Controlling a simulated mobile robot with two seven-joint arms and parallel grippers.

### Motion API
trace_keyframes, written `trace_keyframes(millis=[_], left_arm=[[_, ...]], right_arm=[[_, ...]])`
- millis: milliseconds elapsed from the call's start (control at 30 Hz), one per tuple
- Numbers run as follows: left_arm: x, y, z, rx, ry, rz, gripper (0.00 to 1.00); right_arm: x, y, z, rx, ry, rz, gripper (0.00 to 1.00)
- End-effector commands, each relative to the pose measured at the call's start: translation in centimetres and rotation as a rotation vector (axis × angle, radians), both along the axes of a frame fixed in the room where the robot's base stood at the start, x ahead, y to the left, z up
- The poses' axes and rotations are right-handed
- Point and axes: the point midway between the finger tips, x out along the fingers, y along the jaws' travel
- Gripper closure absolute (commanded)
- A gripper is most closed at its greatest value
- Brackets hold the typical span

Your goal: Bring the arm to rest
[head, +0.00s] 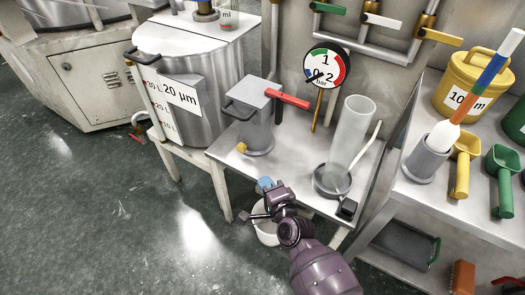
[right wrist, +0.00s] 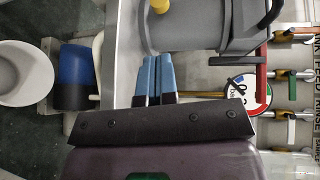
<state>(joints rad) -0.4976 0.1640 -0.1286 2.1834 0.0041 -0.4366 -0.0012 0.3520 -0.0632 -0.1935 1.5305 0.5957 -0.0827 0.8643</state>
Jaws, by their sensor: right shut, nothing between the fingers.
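My right gripper (head: 266,184) has blue fingertips and is in front of the bench's front edge, below the grey canister with the red lever (head: 256,122). In the right wrist view its two blue fingers (right wrist: 155,76) lie side by side, shut with nothing between them. My purple right arm comes in from the bottom of the head view. A white bucket (head: 265,232) is partly hidden behind the gripper and arm. My left gripper is in neither view.
The metal bench (head: 224,152) carries the canister, a clear cylinder (head: 350,135) and a dial gauge (head: 327,67). A large 20 µm drum (head: 214,67) stands left. A side table holds yellow (head: 461,165) and green (head: 501,178) scoops. Open floor (head: 110,220) lies left.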

Motion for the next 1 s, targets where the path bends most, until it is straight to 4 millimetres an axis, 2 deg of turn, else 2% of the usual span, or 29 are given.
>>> trace_keyframes(millis=[200, 367, 500, 667, 1000], left_arm=[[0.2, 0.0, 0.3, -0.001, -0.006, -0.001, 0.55], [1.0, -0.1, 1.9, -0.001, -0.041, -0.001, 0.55], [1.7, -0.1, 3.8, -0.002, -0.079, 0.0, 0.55], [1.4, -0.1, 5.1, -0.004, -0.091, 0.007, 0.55], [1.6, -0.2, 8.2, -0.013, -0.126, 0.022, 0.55]], right_arm=[[-0.1, -0.2, 0.1, -0.009, -0.001, -0.001, 1.0], [-2.0, -2.4, 0.8, -0.129, -0.021, 0.004, 1.0], [-5.7, -6.0, 1.7, -0.345, -0.042, 0.018, 1.0], [-10.6, -10.1, 2.5, -0.618, -0.049, 0.052, 1.0], [-22.2, -18.0, 5.1, -1.183, -0.009, 0.184, 1.0]])
